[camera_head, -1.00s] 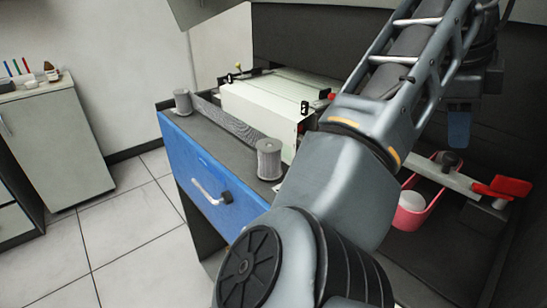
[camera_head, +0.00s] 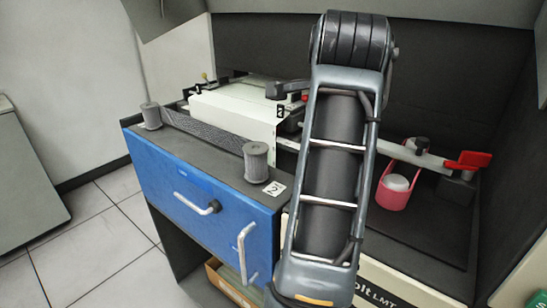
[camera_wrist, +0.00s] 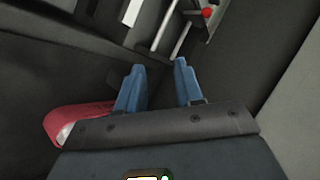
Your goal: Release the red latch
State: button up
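A red lever handle (camera_head: 468,160), the likeliest red latch, sits at the right end of a pale metal bar (camera_head: 418,155) in the head view. A small red knob (camera_head: 304,98) shows by the white machine block. In the wrist view, a red knob (camera_wrist: 207,12) is at the top, beyond my fingertips. My gripper (camera_wrist: 159,68) is open, with two blue fingers apart and nothing between them. It touches nothing that I can see. In the head view my arm hides the gripper and the middle of the bar.
A pink holder with a white cylinder (camera_head: 395,190) stands under the bar; a red, curved part (camera_wrist: 80,118) lies left of my gripper in the wrist view. A blue drawer front (camera_head: 195,195), a white block (camera_head: 235,112) and grey rollers (camera_head: 256,160) are at left. Dark panels enclose the right.

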jog(key=s+a+f+n+t+y, duration=0.1)
jog(key=s+a+f+n+y, duration=0.2)
jog(key=s+a+f+n, duration=0.2)
jog(key=a+f+n, duration=0.1)
jog(key=a, duration=0.2)
jog(key=shift+s+a+b, duration=0.15)
jog(key=shift+a+b, duration=0.2)
jog(key=shift+d, duration=0.1)
